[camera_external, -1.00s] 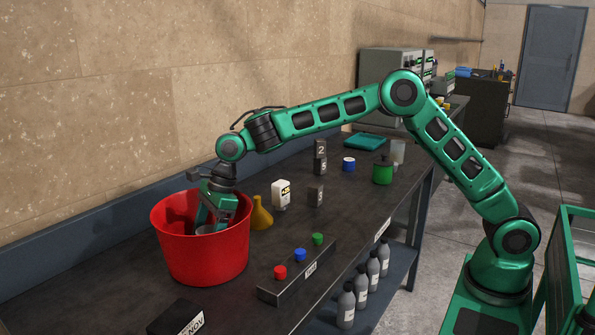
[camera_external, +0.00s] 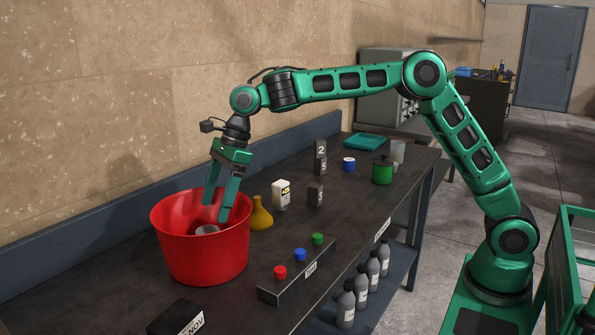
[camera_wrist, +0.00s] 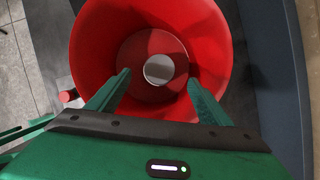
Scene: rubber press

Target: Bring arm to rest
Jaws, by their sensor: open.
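My green gripper (camera_external: 216,212) points down with its fingertips at the mouth of the red bucket (camera_external: 200,265). Its two fingers are apart with nothing between them. A grey round object (camera_external: 207,229) lies inside the bucket, below the fingers. In the wrist view the bucket (camera_wrist: 88,50) surrounds that grey object (camera_wrist: 159,69), which lies on the bucket's floor, beyond my open fingers (camera_wrist: 160,80). My arm stretches from its base at the right over the table, with its elbow raised.
A black box (camera_external: 178,318) lies in front. Bottles (camera_external: 346,305) stand below.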

